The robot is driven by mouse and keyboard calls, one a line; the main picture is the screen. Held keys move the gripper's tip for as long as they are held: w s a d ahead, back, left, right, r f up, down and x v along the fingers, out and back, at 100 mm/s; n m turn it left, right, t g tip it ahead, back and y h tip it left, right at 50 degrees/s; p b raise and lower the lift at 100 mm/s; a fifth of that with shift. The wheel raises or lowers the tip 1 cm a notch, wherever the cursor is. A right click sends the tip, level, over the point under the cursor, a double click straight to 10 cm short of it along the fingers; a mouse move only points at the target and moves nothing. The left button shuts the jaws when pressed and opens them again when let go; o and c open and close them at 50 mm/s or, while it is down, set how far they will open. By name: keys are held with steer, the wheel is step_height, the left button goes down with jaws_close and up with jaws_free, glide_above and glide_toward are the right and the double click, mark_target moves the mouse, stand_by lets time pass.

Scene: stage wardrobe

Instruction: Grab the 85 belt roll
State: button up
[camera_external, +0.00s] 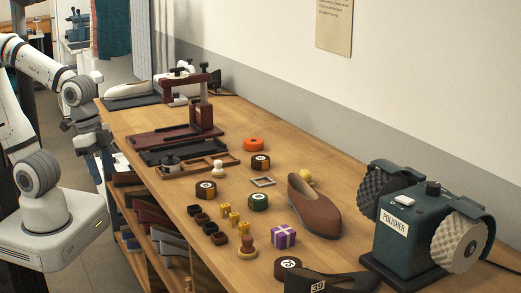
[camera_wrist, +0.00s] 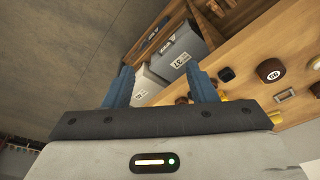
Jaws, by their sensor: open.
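Several belt rolls sit on the workbench in the external view: a brown one with a pale label (camera_external: 206,189), a brown one with an orange-tan label (camera_external: 260,162), a green one (camera_external: 259,201) and a dark brown one at the front (camera_external: 287,267). Their numbers are too small to read surely there. In the wrist view a brown roll (camera_wrist: 270,72) at the right has a label that may read 85. My gripper (camera_wrist: 160,82) is open and empty, its blue fingers apart. In the external view it hangs left of the bench (camera_external: 99,145), away from the rolls.
A clamp stand (camera_external: 201,113) stands farther back. Shelves with grey bins (camera_wrist: 178,50) lie under the bench.

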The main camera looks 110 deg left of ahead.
steer(key=o, duration=0.6)
steer(key=shift+o, duration=0.2)
steer(key=w+a+r+p, duration=0.1)
steer(key=w+a+r, duration=0.1)
steer(key=w+a, duration=0.3)
steer(key=w+a+r, duration=0.2)
steer(key=w+a, duration=0.1)
steer(key=w, duration=0.5)
steer(key=n+t+p, duration=0.2)
steer(key=p, duration=0.1)
glide_above(260, 158)
steer(key=s, duration=0.3)
step_height(260, 158, down, 12)
steer(key=shift+y, duration=0.3)
steer(key=shift+p+x, duration=1.05)
steer(key=shift+x, duration=2.7)
